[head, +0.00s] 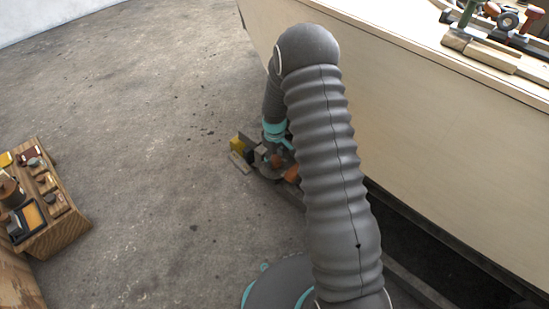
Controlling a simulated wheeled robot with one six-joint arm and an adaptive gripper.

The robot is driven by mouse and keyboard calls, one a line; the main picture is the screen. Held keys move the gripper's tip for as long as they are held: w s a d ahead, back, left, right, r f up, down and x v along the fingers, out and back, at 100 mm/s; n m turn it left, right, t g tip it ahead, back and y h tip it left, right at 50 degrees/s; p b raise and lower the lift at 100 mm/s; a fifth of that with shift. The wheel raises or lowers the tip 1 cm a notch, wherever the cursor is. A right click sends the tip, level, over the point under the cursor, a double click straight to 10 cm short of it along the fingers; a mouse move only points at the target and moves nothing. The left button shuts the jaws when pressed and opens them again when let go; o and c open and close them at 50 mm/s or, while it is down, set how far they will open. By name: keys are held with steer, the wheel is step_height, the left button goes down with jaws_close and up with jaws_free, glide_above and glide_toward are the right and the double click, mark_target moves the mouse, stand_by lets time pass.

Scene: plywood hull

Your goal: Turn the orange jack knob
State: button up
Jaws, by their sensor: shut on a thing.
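The orange jack knob (277,160) shows as a small orange patch low beside the hull, on a dark jack (266,174) near the floor. My gripper (272,156) points down at the end of my grey arm, below a teal wrist band. It is shut on the orange knob, as far as this small view shows. The fingertips are tiny here and partly hidden, and my arm covers the right side of the jack. A second orange-brown part (293,174) shows just right of the knob, against my arm.
The pale plywood hull (430,110) rises close on the right, with tools and wooden blocks (490,55) on top. A yellow block (238,145) stands left of the jack. A wooden crate of parts (62,228) stands far left. The concrete floor between is clear.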

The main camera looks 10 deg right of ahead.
mark_target(274, 159)
steer(key=o, duration=0.9)
steer(key=shift+c, duration=0.2)
step_height(274, 159, up, 12)
steer(key=shift+a, duration=0.1)
